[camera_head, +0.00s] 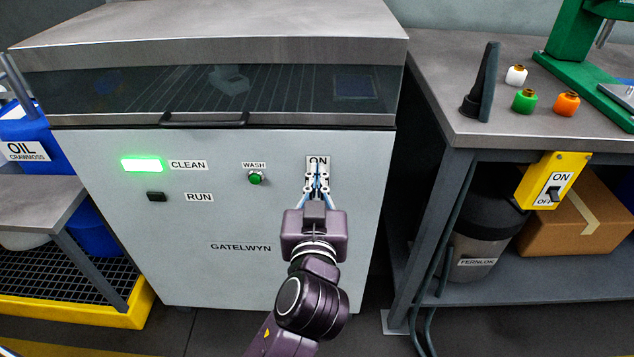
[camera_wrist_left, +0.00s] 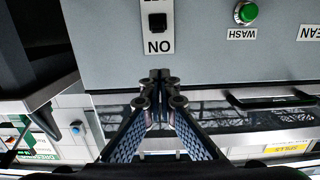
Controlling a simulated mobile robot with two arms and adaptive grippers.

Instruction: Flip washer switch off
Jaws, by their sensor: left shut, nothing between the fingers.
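The washer (camera_head: 215,205) is a grey cabinet with a hinged hood and a dark window. Its switch plate (camera_head: 319,160) shows "ON" at the top right of the front panel; the fingers hide the rocker in the head view. In the left wrist view, which is upside down, the black switch (camera_wrist_left: 157,21) sits on its white plate (camera_wrist_left: 158,46). My left gripper (camera_head: 318,170) is shut and empty in front of the plate. Its fingertips (camera_wrist_left: 160,76) appear close together at the ON end; I cannot tell whether they touch.
A green WASH button (camera_head: 255,178) is left of the switch, and a lit green CLEAN lamp (camera_head: 142,165) is further left. A hood handle (camera_head: 202,119) runs above. A workbench (camera_head: 450,115) stands at right, with a separate yellow switch box (camera_head: 565,172).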

